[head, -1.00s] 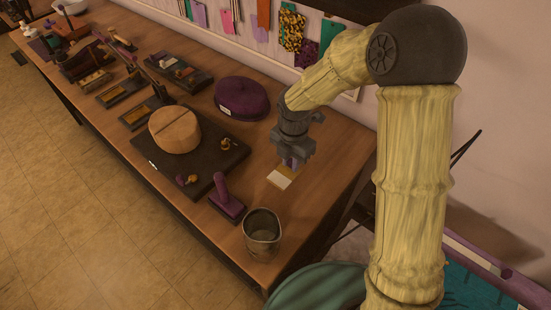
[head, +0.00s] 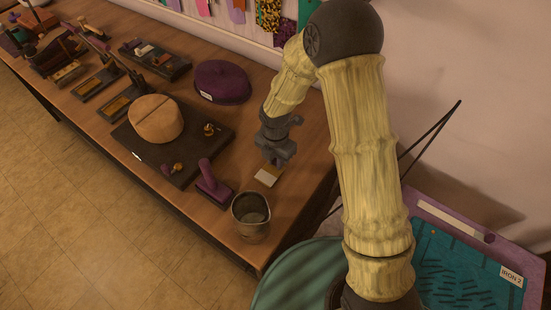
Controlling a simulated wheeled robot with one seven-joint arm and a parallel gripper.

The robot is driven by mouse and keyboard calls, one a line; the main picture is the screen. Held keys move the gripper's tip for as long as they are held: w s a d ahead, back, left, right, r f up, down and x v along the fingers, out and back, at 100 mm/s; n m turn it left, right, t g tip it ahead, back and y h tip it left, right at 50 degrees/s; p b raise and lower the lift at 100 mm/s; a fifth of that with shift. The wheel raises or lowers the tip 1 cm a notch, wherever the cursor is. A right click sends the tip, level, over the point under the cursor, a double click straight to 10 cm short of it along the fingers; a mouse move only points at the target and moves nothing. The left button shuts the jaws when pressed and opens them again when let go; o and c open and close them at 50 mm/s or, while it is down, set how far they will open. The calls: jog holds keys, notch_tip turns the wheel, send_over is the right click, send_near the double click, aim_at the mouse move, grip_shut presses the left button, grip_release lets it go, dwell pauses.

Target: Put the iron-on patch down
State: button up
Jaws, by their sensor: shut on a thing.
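My gripper (head: 276,160) points down over the right part of the wooden workbench (head: 305,165). It is shut on a small pale card-like piece, tan and white, which I take to be the iron-on patch (head: 267,176). The patch sticks out below the fingers on their near side. Its gripped edge is hidden by the jaws. I cannot tell whether it touches the bench top or hangs just above it.
A purple-handled tool (head: 212,182) and a metal cup (head: 251,215) stand nearby. A dark board (head: 205,150) with a wooden block (head: 156,118) lies left; a purple hat (head: 222,82) is behind.

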aim_at(275, 161)
jog(key=o, duration=0.8)
notch_tip(275, 161, up, 12)
jog(key=shift+r, duration=0.1)
dwell(0.3)
jog(key=shift+d, duration=0.1)
dwell(0.6)
